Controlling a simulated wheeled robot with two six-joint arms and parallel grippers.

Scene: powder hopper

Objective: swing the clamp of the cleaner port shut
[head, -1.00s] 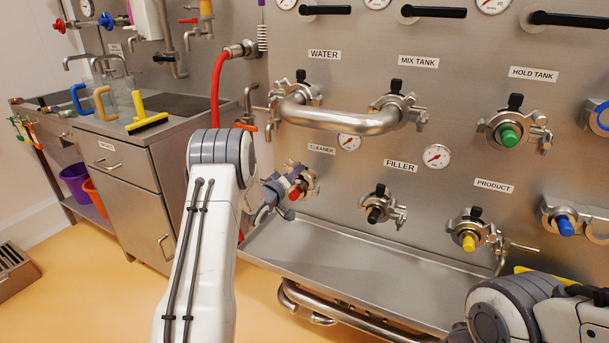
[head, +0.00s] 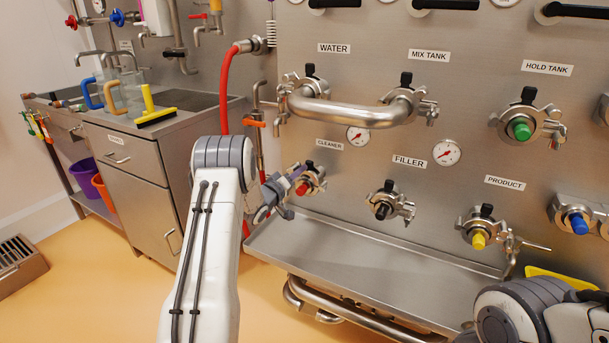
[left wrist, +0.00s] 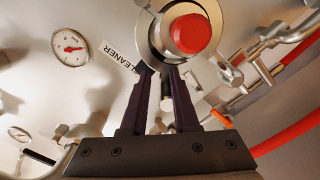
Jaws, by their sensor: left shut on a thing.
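The cleaner port's red cap (head: 304,187) sits on the steel panel under the CLEANER label (head: 329,145). Its steel clamp (head: 318,180) is around the cap; in the left wrist view the red cap (left wrist: 190,33) and the clamp ring (left wrist: 152,38) show up close. My left gripper (head: 294,179) reaches the port from the left.
The filler port (head: 384,205) and product port (head: 480,232) are to the right. A steel pipe (head: 350,114) bridges the water and mix tank ports above. A steel tray (head: 350,250) juts out below. A red hose (head: 226,90) hangs at the left.

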